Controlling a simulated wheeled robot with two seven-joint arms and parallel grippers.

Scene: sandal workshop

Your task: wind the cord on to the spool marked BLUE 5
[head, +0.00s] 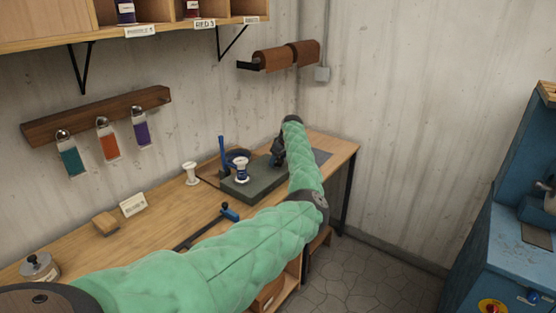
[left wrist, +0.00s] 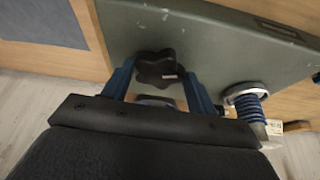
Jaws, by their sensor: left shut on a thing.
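A white-flanged spool with blue cord (head: 241,170) stands upright on the grey-green base (head: 262,184) of a winder on the bench. It also shows in the left wrist view (left wrist: 247,103), at the right, beside my gripper. I cannot read its mark. My left gripper (left wrist: 160,88) is shut on a black lobed knob (left wrist: 158,66), with a blue finger on each side, over the base. In the head view my left gripper (head: 279,154) is dark and small at the base's far right end, and the knob is hidden there. My right gripper is not in view.
A pale empty spool (head: 191,173) is to the left. A blue-handled tool (head: 229,212) lies near the front edge. Cord hanks (head: 107,146) hang from the wall rail.

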